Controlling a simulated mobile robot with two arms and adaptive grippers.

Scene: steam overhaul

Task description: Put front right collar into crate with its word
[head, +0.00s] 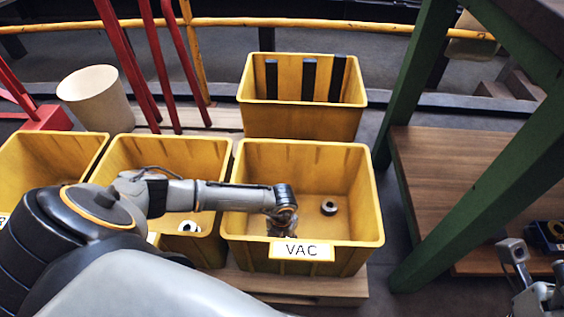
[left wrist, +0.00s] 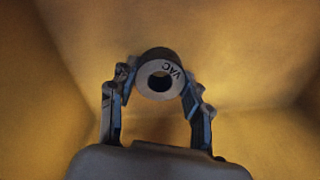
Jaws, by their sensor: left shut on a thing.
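The collar (left wrist: 160,74) is a dark grey ring with a paler end face, a centre hole and the word VAC on it. My left gripper (left wrist: 157,92) is shut on it, one finger on each side, with yellow crate walls around. In the head view my left gripper (head: 284,226) reaches down inside the yellow crate labelled VAC (head: 347,254), close behind its front wall. The held collar cannot be made out in the head view. My right gripper (head: 525,275) is partly in view at the lower right; its jaw state is unclear.
Another dark collar (head: 329,208) lies on the VAC crate's floor at right. The crate to the left (head: 165,146) holds pale parts (head: 188,226). The back crate (head: 302,118) holds dark upright bars. A green-framed bench (head: 440,185) stands at right.

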